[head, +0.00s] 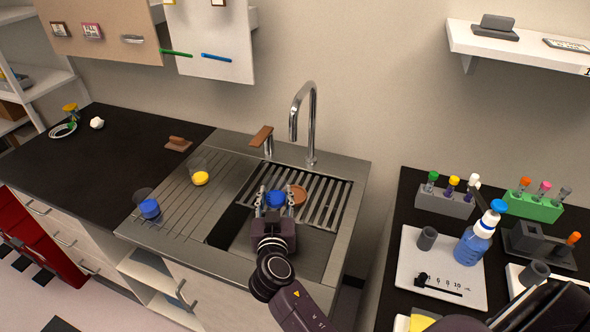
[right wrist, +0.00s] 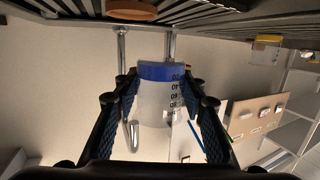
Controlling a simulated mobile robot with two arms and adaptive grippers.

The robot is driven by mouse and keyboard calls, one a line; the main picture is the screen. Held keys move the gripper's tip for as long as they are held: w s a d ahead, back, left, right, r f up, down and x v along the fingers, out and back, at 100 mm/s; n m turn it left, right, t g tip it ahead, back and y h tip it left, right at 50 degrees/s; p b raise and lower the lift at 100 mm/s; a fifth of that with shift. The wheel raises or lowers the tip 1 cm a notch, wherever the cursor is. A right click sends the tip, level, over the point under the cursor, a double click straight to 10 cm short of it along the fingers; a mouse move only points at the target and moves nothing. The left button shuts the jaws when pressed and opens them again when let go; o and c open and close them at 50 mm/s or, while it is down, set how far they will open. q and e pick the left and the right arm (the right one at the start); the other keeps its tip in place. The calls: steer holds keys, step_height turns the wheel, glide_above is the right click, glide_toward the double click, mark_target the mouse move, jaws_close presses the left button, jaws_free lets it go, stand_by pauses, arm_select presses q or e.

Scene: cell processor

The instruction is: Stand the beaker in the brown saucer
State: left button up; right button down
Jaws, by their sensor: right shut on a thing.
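The beaker (right wrist: 158,95) is clear with dark graduation marks and blue content at its base. My right gripper (head: 273,200) is shut on it, with a finger on each side in the right wrist view. In the head view the beaker's blue part (head: 276,198) shows between the fingers. The brown saucer (head: 297,195) lies on the slatted rack over the sink, just right of the beaker. In the right wrist view, which is upside down, the saucer (right wrist: 131,9) shows at the top edge, apart from the beaker. The beaker looks upright and held above the rack.
A tall tap (head: 311,125) stands behind the rack (head: 327,205). On the drainboard (head: 180,215) left of the sink stand beakers with blue (head: 150,208) and yellow (head: 201,178) content. At right, a white tray (head: 415,270) holds a blue bottle (head: 470,248).

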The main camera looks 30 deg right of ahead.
mark_target(284, 181)
steer(key=shift+n+t+y, duration=0.4)
steer(key=shift+n+y, duration=0.3)
steer(key=shift+y, duration=0.1)
steer(key=w+d, duration=0.1)
steer(key=w+d+p, duration=0.1)
steer(key=w+d, duration=0.1)
steer(key=w+d+f, duration=0.1)
steer(key=d, duration=0.1)
steer(key=shift+w, duration=0.4)
steer(key=d, duration=0.1)
steer(key=w+d, duration=0.1)
steer(key=d, duration=0.1)
steer(key=shift+d+y+p, duration=0.2)
steer(key=shift+y+p, duration=0.1)
steer(key=shift+p, duration=0.05)
steer(key=shift+f, duration=0.1)
steer(key=shift+s+f+b, duration=0.1)
steer(key=shift+f+b, duration=0.15)
steer(key=shift+b, duration=0.15)
step_height(284, 181, down, 4)
steer(key=b, duration=0.3)
steer(key=shift+r, duration=0.15)
arm_select(q)
steer(key=shift+w+a+f, duration=0.1)
steer(key=shift+a+f, duration=0.15)
steer(key=shift+f, duration=0.25)
steer(key=shift+w+a+f, duration=0.1)
steer(key=shift+a+f, duration=0.1)
steer(key=shift+f, duration=0.25)
